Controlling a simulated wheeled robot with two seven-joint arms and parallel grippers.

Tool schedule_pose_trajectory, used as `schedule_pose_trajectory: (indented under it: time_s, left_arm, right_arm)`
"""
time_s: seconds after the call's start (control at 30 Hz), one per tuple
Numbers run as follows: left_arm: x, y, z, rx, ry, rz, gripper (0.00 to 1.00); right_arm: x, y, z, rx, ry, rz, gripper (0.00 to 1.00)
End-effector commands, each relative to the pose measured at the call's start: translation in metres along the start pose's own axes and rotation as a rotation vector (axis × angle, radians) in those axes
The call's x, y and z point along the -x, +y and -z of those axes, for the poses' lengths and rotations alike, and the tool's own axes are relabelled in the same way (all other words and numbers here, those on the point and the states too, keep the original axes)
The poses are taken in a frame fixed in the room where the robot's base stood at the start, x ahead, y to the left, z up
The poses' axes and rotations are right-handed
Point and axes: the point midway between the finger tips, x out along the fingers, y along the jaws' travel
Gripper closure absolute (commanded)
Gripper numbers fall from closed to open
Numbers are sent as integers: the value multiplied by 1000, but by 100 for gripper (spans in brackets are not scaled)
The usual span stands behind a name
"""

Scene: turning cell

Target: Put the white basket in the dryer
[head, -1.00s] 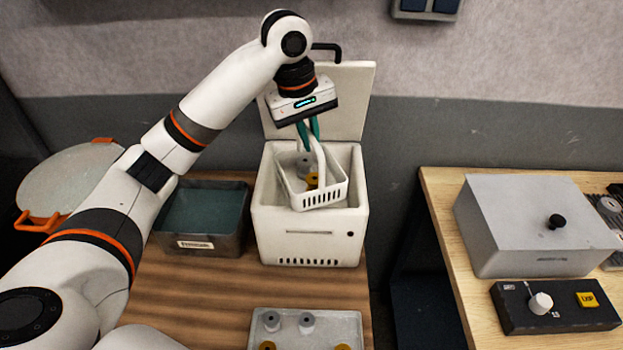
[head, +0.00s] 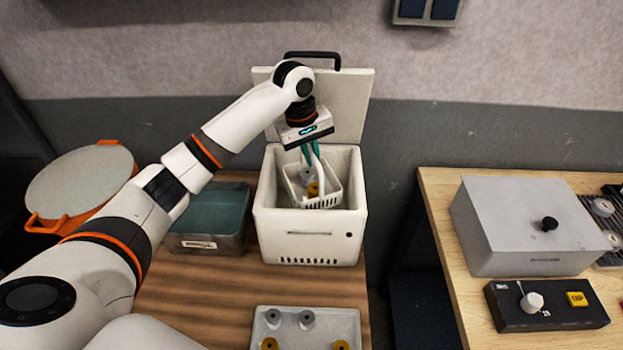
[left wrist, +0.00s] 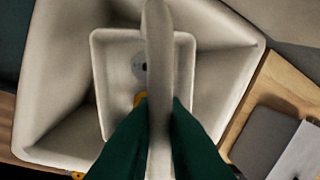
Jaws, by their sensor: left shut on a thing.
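The white basket (head: 326,192) hangs inside the open mouth of the white dryer (head: 306,238), tilted a little in the head view. It holds a grey part and a yellow part. The dryer's lid (head: 347,105) stands open behind it. My left gripper (head: 311,158) is above the dryer, its green fingers shut on the basket's handle. In the left wrist view, the handle (left wrist: 158,70) runs between the green fingers, and the basket (left wrist: 108,80) lies within the dryer's walls (left wrist: 50,75). Whether the basket touches the dryer's floor is hidden. My right gripper is not in view.
A tray (head: 340,313) with grey and yellow parts lies in front of the dryer. A dark bin (head: 212,243) of teal liquid and an orange-rimmed round container (head: 65,222) stand left. A grey box (head: 530,250) and a control box (head: 510,318) are on the right table.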

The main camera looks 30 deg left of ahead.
Motion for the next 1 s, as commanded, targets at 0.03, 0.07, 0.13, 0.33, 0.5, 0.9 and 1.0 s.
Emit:
schedule_pose_trajectory:
  time_s: [0.03,0.07,0.13,0.33,0.5,0.9,1.0]
  left_arm:
    - [-10,3,0,2,2,-4,100]
    - [-16,5,0,1,1,-4,100]
    - [-31,7,0,2,1,-3,100]
    - [-53,10,0,0,0,0,100]
    - [-74,15,0,2,1,-2,100]
    - [-92,18,0,0,-1,2,100]
    - [-94,18,0,0,-1,1,100]
  right_arm:
    - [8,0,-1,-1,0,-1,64]
    - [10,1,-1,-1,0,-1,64]
    - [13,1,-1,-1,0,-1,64]
    - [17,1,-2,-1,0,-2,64]
    - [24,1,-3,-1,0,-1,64]
    - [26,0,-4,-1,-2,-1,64]
    - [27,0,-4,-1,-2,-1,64]
